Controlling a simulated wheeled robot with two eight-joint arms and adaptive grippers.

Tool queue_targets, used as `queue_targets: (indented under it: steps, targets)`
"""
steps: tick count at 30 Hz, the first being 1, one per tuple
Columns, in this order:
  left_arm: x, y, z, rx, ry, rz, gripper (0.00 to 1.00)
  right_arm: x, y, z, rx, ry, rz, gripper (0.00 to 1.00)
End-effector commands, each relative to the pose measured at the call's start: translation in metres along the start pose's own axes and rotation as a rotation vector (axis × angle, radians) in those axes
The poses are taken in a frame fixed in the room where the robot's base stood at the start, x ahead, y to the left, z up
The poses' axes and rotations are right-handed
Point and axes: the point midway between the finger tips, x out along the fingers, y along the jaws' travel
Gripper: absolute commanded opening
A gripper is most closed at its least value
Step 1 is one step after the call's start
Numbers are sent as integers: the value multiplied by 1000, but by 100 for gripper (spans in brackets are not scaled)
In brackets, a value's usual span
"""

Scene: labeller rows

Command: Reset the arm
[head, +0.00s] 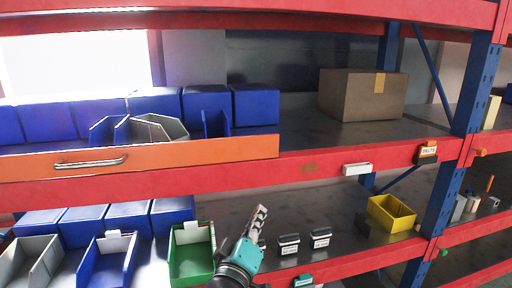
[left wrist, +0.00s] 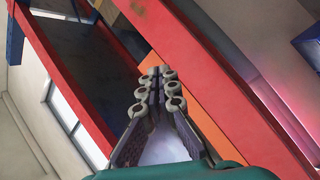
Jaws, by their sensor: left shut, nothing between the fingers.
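My left gripper (head: 258,219) rises from the bottom of the head view, in front of the lower shelf, pointing up. Its teal wrist is just right of the green bin (head: 191,254). In the left wrist view its two grey, jointed fingers (left wrist: 157,88) run close together at the tips, with nothing held between them. My right gripper is in neither view.
A red-beamed rack (head: 330,163) with blue posts fills the view. Small black-and-white labelled items (head: 289,244) and a yellow bin (head: 391,213) stand right of the gripper. A cardboard box (head: 361,95) and blue bins (head: 256,105) sit above. An orange panel (head: 200,150) fronts the upper shelf.

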Motion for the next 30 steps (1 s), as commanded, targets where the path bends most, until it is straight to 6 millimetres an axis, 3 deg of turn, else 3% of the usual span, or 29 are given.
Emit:
queue_targets:
  steps: [1,6,12,15,18,21,24,30]
  targets:
    - [-16,-47,29,93,-72,-26,0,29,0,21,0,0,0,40]
    - [-65,-155,91,355,-323,-159,0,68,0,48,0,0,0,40]
    - [-140,-286,137,561,-574,-392,0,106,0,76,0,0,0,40]
    - [-180,-340,148,626,-676,-514,0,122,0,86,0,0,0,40]
    - [-214,-380,155,667,-756,-618,0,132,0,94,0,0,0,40]
    - [-238,-403,157,688,-806,-688,0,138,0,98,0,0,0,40]
    - [-249,-412,156,697,-831,-722,0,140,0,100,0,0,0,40]
    - [-250,-413,156,698,-834,-726,0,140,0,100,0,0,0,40]
